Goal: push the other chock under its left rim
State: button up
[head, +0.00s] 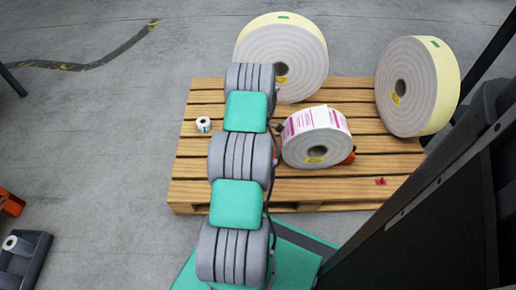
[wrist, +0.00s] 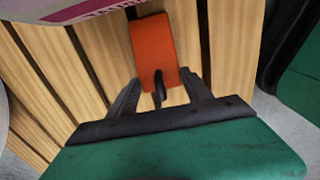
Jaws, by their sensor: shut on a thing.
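In the head view my arm hides this chock and most of my gripper.
Two big cream rolls stand on the pallet, one at the back (head: 283,60) and one at the right (head: 405,90). A small white roll (head: 203,124) is at the pallet's left. A small red piece (head: 381,181) lies at the front right.

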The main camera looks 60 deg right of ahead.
jog(key=shift+s+d+r, duration=0.1)
jog(key=shift+s+d, duration=0.15)
jog(key=shift+s, duration=0.05)
jog(key=o, duration=1.4)
jog(key=shift+o, duration=0.2)
jog(key=shift+a, duration=0.1)
notch_tip(320, 180, up, 8)
jog(key=p, duration=0.3)
